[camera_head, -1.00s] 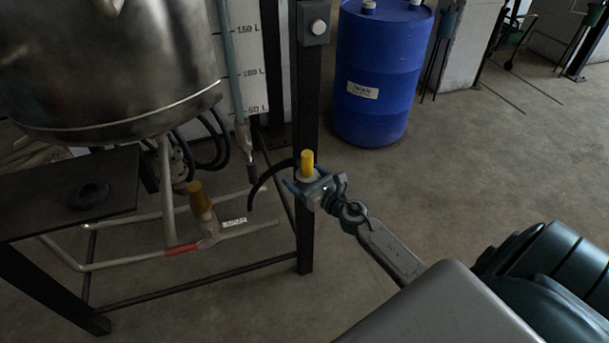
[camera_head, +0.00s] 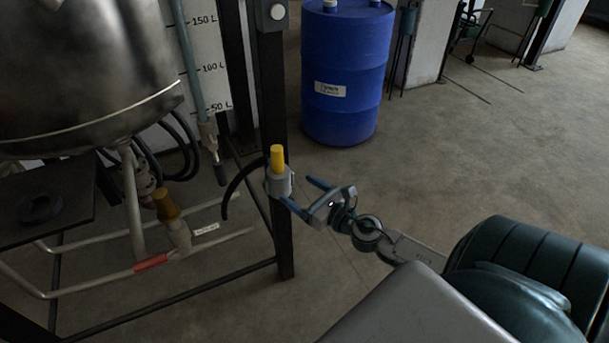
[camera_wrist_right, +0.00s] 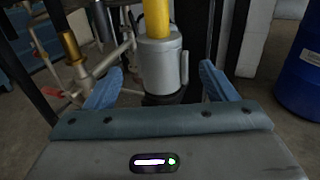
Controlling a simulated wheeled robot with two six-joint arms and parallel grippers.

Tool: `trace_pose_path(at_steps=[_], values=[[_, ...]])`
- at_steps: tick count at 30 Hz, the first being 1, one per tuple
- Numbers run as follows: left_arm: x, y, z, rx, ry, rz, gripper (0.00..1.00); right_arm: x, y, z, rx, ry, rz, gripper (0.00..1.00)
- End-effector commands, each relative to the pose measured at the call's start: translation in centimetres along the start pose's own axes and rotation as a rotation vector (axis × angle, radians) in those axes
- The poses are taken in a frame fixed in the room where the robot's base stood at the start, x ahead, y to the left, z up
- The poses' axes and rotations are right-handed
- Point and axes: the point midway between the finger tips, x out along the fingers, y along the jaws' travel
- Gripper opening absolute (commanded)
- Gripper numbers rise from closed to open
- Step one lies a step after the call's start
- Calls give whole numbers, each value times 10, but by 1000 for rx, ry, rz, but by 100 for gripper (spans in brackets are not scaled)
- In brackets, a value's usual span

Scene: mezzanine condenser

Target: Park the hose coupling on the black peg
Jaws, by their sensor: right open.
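A grey cylindrical coupling (camera_head: 279,182) stands upright against the dark post, with a yellow rod (camera_head: 277,156) rising from its top. A dark curved hose (camera_head: 238,184) runs from it to the left. In the right wrist view the coupling (camera_wrist_right: 161,62) shows a side lever, and dark material sits under it. I cannot make out a separate black peg; the coupling's lower end hides what it rests on. My right gripper (camera_head: 295,189) is open and empty, just right of the coupling. In the wrist view its blue fingers (camera_wrist_right: 159,72) lie either side of the coupling, apart from it. My left gripper is not visible.
The dark post (camera_head: 274,100) stands directly behind the coupling. A steel tank (camera_head: 80,70), pipework with an amber-capped valve (camera_head: 168,205) and a dark shelf (camera_head: 75,185) are at left. A blue drum (camera_head: 345,75) stands behind.

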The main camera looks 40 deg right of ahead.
Motion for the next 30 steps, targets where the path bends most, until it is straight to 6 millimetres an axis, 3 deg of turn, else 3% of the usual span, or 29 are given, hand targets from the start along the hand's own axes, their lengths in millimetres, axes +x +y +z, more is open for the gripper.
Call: trace_pose_path(at_steps=[7,25,27,30], values=[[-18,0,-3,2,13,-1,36,-6,1,0,0,0,1,78],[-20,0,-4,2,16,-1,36,-6,0,-1,9,2,-3,78],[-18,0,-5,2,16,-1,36,-7,-5,-8,60,16,-24,78],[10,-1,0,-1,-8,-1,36,-10,-24,-37,245,64,-108,78]])
